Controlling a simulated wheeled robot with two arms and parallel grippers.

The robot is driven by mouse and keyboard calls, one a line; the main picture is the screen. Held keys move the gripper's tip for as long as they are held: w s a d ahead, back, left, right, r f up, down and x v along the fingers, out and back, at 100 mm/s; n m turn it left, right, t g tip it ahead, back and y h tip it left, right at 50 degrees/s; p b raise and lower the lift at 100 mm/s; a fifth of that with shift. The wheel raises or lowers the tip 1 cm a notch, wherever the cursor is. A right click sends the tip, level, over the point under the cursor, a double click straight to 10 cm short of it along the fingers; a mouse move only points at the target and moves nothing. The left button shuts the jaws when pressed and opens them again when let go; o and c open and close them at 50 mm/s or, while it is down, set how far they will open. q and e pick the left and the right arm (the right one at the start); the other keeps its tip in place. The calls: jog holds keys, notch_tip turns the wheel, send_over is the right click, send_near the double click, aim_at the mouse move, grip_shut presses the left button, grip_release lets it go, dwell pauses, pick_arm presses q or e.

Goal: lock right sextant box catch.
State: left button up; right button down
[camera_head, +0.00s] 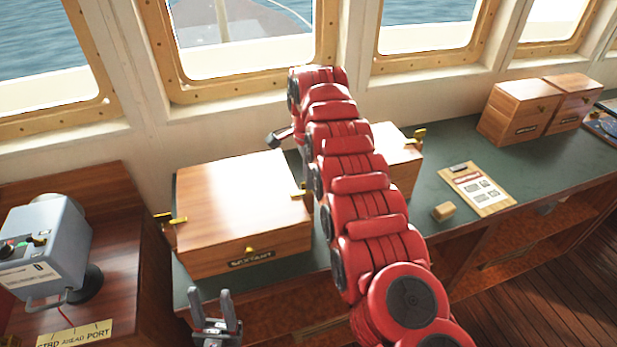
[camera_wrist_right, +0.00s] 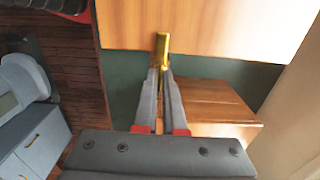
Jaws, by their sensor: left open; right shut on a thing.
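The wooden sextant box (camera_head: 243,205) stands on the green counter with its lid down and a label on its front. Its right catch (camera_head: 303,189) is a small brass piece on the right side, partly covered by my red right arm; it also shows in the right wrist view (camera_wrist_right: 162,44). My right gripper (camera_wrist_right: 163,72) is shut on this catch, in the gap beside the box. Whether the catch is fastened I cannot tell. The left catch (camera_head: 170,218) sticks out at the box's left side. My left gripper (camera_head: 211,306) is open and empty in front of the box.
A second wooden box (camera_head: 395,153) stands right of the gap, partly behind my arm. A grey control unit (camera_head: 42,245) is at the left. A clipboard (camera_head: 477,188), a small wooden block (camera_head: 443,211) and more boxes (camera_head: 520,110) lie further right. Windows are behind.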

jog(key=c, duration=1)
grip_release()
jog(key=shift+r, duration=0.5)
notch_tip(320, 180, up, 16)
jog(key=p, duration=1.5)
jog(key=shift+r, duration=0.25)
jog(key=shift+f, duration=0.1)
